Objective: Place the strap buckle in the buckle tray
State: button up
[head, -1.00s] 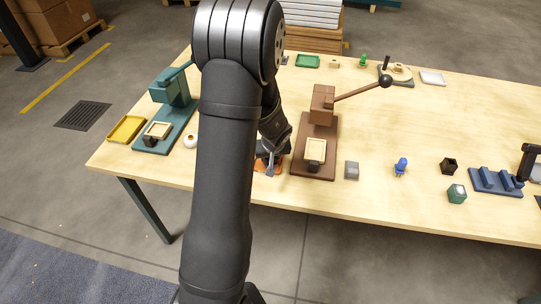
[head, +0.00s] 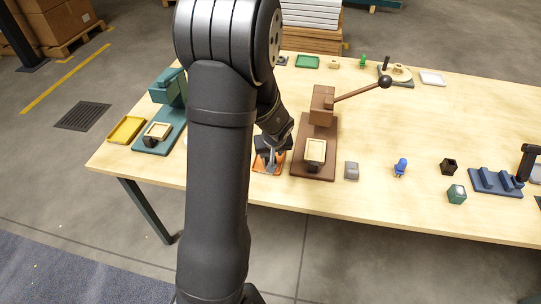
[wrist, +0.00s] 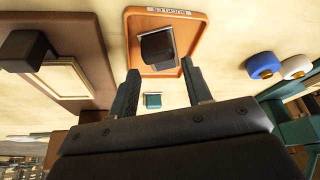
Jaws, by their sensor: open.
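The strap buckle, a dark block with a silvery edge (wrist: 157,45), lies inside the orange buckle tray (wrist: 137,22), whose rim carries a "BUCKLES" label. In the head view the tray (head: 262,169) is on the table, left of the brown press and partly hidden by my arm. My gripper (wrist: 160,68) is open in the wrist view. Its dark green fingers are spread apart at the tray's near edge, with the buckle beyond their tips and clear of them. In the head view my gripper (head: 270,158) is over the tray.
A brown press (head: 316,140) stands close right of the tray, a teal press (head: 160,122) to its left. A small teal block (wrist: 152,101) shows between my fingers in the wrist view. Blue and white round items (wrist: 263,65) are nearby. A grey block (head: 351,170) sits right.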

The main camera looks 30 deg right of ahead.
jog(key=v, duration=0.8)
jog(key=x, duration=1.2)
jog(key=shift+f, duration=0.15)
jog(key=shift+r, duration=0.55)
